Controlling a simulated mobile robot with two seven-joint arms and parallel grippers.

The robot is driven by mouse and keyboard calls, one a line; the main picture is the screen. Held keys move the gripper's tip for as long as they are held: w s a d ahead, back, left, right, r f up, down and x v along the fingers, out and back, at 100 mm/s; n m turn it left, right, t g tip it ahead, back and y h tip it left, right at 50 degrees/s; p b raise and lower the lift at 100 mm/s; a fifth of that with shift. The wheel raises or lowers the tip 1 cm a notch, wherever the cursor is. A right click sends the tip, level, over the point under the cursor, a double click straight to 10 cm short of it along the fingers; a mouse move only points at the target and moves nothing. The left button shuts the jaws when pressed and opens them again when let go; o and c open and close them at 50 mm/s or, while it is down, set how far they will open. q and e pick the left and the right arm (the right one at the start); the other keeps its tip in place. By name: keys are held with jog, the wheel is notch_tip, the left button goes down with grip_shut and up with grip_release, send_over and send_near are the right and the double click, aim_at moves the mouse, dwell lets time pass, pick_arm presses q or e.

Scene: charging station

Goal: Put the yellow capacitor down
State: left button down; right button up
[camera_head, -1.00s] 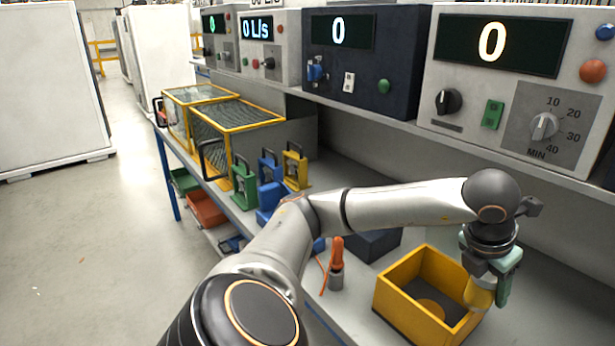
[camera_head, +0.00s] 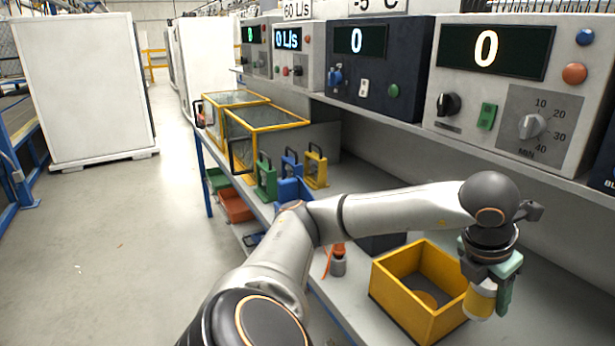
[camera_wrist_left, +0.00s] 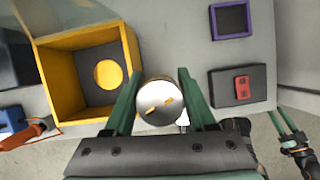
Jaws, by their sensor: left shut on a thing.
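My left gripper (camera_head: 490,290) is shut on the yellow capacitor (camera_head: 480,302), a short cylinder with a pale band, and holds it upright beside the yellow box's right side. The open yellow box (camera_head: 398,308) has a dark floor with a round yellow spot (camera_wrist_left: 107,74). What looks like my right gripper (camera_wrist_left: 288,132) shows small at the right of the wrist view, its opening unclear.
A grey block with a red part (camera_wrist_left: 242,86) and a purple-rimmed square (camera_wrist_left: 231,20) lie on the bench, right of the capacitor in the wrist view. An orange-handled tool (camera_head: 338,262) stands left of the box. The instrument shelf (camera_head: 480,150) runs behind my arm.

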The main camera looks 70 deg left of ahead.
pick_arm(q)
jog(key=w+f, duration=0.3)
jog(key=w, duration=0.1)
jog(key=w+f, duration=0.3)
jog(key=w, duration=0.1)
jog(key=w+f, duration=0.2)
jog(key=w, duration=0.3)
jog(key=shift+f+p, duration=0.3)
jog(key=shift+f, duration=0.1)
jog(key=shift+w+f, duration=0.45)
jog(key=shift+f, duration=1.65)
